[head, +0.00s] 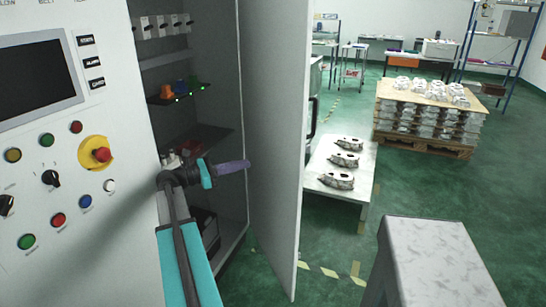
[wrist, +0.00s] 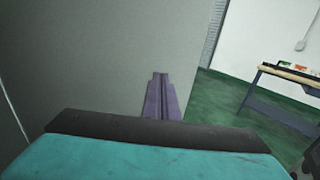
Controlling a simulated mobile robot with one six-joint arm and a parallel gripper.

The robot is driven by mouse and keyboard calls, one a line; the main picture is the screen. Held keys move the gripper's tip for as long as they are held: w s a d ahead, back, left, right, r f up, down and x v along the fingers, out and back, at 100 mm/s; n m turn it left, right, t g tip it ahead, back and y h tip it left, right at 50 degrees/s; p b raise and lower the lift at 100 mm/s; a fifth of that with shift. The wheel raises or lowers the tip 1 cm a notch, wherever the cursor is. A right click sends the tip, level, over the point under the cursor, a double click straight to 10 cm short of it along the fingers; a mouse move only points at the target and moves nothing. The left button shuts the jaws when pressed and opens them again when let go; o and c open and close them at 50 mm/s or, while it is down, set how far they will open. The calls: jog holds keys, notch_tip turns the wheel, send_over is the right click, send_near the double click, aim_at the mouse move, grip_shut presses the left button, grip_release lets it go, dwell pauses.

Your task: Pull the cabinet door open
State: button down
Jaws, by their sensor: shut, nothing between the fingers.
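The cabinet door (head: 276,130) stands wide open in the head view, swung out to the right of the cabinet (head: 215,65). Its grey inner face fills much of the wrist view (wrist: 110,60). My gripper (head: 236,167) is in front of the cabinet opening, to the left of the door. Its purple fingers are together and empty, pointing toward the door's inner face. They also show in the wrist view (wrist: 161,98). I cannot tell whether the fingertips touch the door. The door's handle is not visible.
A control panel (head: 70,150) with buttons and a red emergency stop is at the left. Inside the cabinet are shelves with small coloured items. Right of the door, a low table (head: 340,188) holds three castings. A pallet of castings (head: 425,115) stands farther back, with green floor between.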

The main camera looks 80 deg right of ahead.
dwell(0.3)
jog(key=p, duration=0.3)
send_near(285, 155)
jog(key=x, duration=0.5)
jog(key=shift+s+a+r, duration=0.1)
jog(key=shift+a, duration=0.05)
jog(key=shift+x, duration=0.75)
jog(key=shift+s, duration=0.1)
